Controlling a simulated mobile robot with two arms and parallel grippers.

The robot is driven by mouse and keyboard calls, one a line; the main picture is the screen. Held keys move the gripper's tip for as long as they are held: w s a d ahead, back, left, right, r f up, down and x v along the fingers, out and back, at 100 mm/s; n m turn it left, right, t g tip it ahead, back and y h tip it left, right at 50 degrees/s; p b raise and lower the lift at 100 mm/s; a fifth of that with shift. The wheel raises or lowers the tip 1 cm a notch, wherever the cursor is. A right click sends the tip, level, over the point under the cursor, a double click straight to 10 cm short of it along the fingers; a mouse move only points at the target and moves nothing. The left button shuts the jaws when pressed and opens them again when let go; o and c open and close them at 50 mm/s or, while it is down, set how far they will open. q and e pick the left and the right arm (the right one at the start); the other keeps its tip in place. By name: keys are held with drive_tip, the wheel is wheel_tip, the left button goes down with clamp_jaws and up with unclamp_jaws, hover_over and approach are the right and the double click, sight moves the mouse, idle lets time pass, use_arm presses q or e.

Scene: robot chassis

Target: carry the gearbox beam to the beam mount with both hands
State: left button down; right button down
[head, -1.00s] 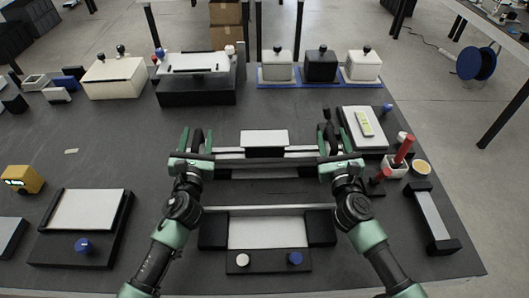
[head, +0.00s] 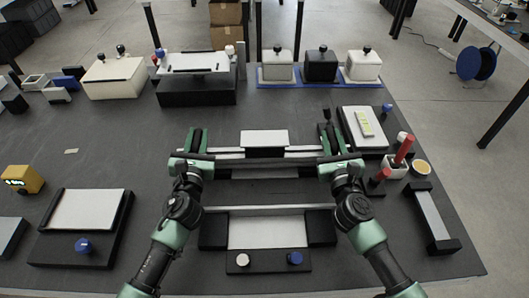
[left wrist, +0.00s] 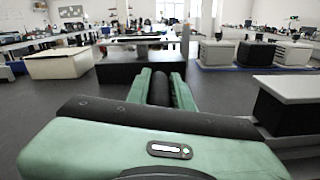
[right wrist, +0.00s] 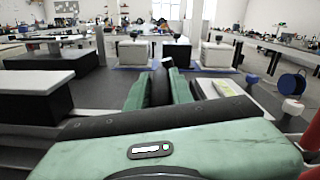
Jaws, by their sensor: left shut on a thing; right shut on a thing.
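The gearbox beam (head: 228,154) is a long light-grey bar lying crosswise in the middle of the bench in the head view. A dark upright grip stands at each end. My left gripper (head: 197,141) is shut on the left grip, and its fingers flank a dark upright in the left wrist view (left wrist: 161,88). My right gripper (head: 328,137) is shut on the right grip, also seen in the right wrist view (right wrist: 160,88). A fixture with black end blocks (head: 213,232) and a pale panel lies nearer; I cannot tell whether it is the beam mount.
A white-topped black block (head: 264,138) stands at the beam's middle. A raised black stand (head: 196,92) is behind left, and lidded canisters (head: 320,66) stand behind right. A tray (head: 88,210) lies front left. Red-handled tools (head: 404,150) stand close right of my right arm.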

use_arm(q)
drive_tip(key=shift+a, duration=0.15)
use_arm(e)
drive_tip(key=shift+d, duration=0.25)
idle(0.5)
